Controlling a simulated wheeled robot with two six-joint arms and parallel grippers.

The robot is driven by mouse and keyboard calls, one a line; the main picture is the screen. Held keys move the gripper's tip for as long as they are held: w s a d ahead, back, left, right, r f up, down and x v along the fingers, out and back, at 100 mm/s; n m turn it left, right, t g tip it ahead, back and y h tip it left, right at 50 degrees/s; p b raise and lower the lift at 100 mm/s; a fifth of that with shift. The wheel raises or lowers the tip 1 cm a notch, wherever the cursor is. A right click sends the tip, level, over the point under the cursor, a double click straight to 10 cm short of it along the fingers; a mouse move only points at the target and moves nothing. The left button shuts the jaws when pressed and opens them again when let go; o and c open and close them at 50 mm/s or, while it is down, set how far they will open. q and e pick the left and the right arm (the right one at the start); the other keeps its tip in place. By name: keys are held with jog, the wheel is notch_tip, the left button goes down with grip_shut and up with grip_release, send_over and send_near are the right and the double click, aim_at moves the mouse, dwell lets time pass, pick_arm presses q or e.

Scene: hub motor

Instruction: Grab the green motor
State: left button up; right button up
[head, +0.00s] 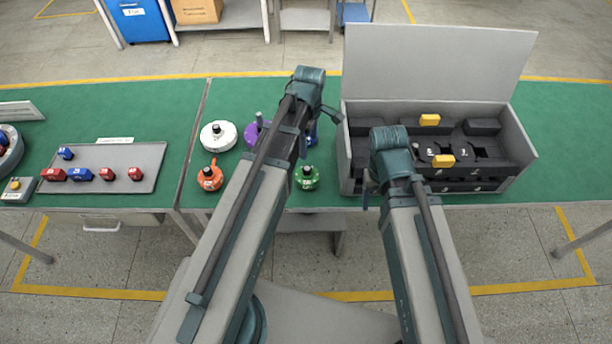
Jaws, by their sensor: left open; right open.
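The green motor (306,179) stands upright on the green table mat, near the front edge and just right of my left arm. My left gripper (301,148) is open and points down, above and behind the green motor, apart from it in the picture; my arm hides much of its fingers. My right gripper (368,190) is open and empty at the left front corner of the grey case, partly hidden by its own arm.
A white motor (217,138), an orange motor (209,179), a purple motor (252,134) and a partly hidden blue motor (312,136) stand nearby. The open grey case (519,133) is right. A grey tray (140,157) with small red and blue parts is left.

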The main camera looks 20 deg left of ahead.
aim_at(307, 168)
pick_arm(q)
notch_tip(307, 168, down, 9)
jog(key=b, duration=0.8)
jog(key=shift+r, duration=0.15)
jog(key=f+b, duration=0.5)
jog(key=shift+a+f+b, duration=0.1)
jog(key=shift+a+b, duration=0.1)
jog(key=shift+b, duration=0.15)
jog(key=shift+s, duration=0.1)
grip_shut()
